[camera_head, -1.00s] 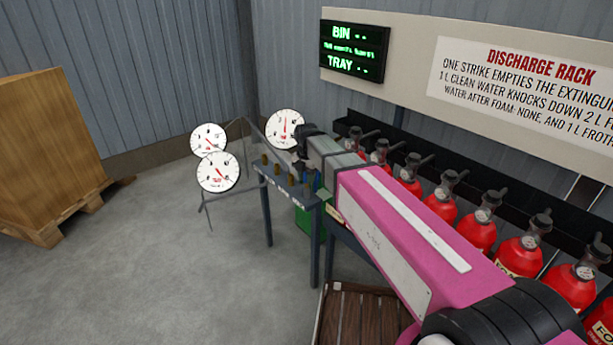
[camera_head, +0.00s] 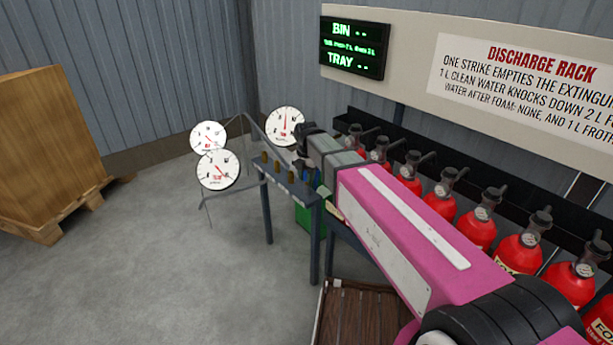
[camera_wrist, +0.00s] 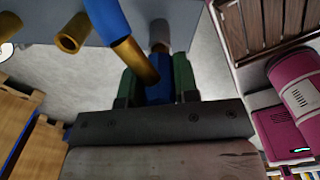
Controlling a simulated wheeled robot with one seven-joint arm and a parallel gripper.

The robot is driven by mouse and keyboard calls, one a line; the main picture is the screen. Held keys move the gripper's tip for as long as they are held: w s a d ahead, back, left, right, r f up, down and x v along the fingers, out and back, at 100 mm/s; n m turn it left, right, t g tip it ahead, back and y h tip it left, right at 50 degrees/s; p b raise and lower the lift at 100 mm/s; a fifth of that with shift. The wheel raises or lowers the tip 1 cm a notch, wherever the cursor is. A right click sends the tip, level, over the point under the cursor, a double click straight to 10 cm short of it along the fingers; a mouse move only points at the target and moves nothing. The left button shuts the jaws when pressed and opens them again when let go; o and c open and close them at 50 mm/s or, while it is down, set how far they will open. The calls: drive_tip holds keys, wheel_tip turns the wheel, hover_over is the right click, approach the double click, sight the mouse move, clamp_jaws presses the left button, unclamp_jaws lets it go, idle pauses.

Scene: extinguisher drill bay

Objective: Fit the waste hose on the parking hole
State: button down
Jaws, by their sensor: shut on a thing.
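My gripper (camera_wrist: 157,82) shows in the wrist view with green fingers, shut on a blue piece (camera_wrist: 160,93) that looks like part of the waste hose. A blue length with a brass end (camera_wrist: 134,58) crosses just above the fingers. I cannot tell whether it joins the held piece. A pale round stub (camera_wrist: 160,35) shows behind the fingers. A narrow blue-grey stand (camera_head: 293,187) carries a row of brass stubs (camera_head: 277,165). In the head view my arm covers the gripper at the stand's right end. I cannot make out the parking hole or whether the hose touches it.
Dial gauges (camera_head: 218,170) stand on thin frames left of the stand. Red extinguishers (camera_head: 440,205) line the right wall below the discharge rack sign (camera_head: 530,75). A slatted wooden platform (camera_head: 360,315) lies at the front. The left floor is clear up to a crate (camera_head: 45,140).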

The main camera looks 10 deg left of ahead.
drive_tip(key=shift+f, duration=0.75)
idle(0.4)
drive_tip(key=c, duration=0.8)
unclamp_jaws()
drive_tip(key=shift+r, duration=0.1)
